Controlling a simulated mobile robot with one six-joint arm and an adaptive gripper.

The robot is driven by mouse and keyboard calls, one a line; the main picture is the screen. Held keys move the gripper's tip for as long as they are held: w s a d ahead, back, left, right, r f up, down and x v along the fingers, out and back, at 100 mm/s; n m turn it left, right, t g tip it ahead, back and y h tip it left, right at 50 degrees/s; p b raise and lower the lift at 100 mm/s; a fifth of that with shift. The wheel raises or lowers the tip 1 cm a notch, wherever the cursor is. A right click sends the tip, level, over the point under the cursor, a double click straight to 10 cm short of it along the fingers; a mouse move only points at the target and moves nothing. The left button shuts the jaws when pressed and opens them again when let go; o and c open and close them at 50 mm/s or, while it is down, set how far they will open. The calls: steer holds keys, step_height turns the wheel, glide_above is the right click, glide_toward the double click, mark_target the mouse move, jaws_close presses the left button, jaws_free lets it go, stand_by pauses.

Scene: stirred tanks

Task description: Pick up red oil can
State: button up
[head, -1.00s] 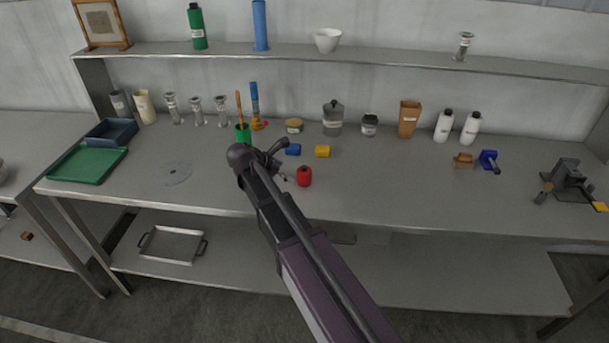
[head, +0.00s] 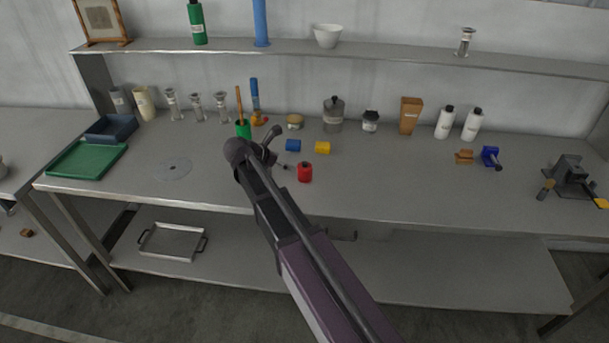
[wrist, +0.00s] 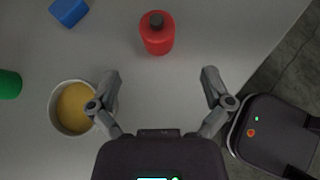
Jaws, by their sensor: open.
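The red oil can (head: 305,173) stands upright on the workbench near its front edge, just right of the end of my arm in the head view. It also shows in the wrist view (wrist: 158,36), near the top middle, with a dark cap. My gripper (wrist: 160,80) is open and empty in the wrist view. Its two fingers are spread wide, and the can lies beyond the fingertips, roughly centred between them and not touched. In the head view the fingers are small and partly hidden by my arm.
In the wrist view a round cup with yellowish contents (wrist: 73,108) is close beside the left finger. A blue block (head: 293,146) and a yellow block (head: 323,147) lie behind the can.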

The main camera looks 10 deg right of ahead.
mark_target(302, 167)
steer(key=b+x, duration=0.3)
steer(key=x, duration=0.2)
steer(key=shift+w+d+f, duration=0.1)
steer(key=shift+f, duration=0.15)
steer(key=shift+w+d+f, duration=0.2)
steer(key=shift+d+f, duration=0.05)
steer(key=shift+d, duration=0.15)
steer(key=shift+d+f+b, duration=0.1)
steer(key=shift+b, duration=0.2)
steer(key=b+x, duration=0.2)
steer(key=x, duration=0.1)
steer(key=shift+w+f+b, duration=0.3)
steer(key=shift+f, duration=0.1)
steer(key=shift+w+d+f, duration=0.25)
steer(key=shift+d, duration=0.25)
steer(key=c, duration=1.1)
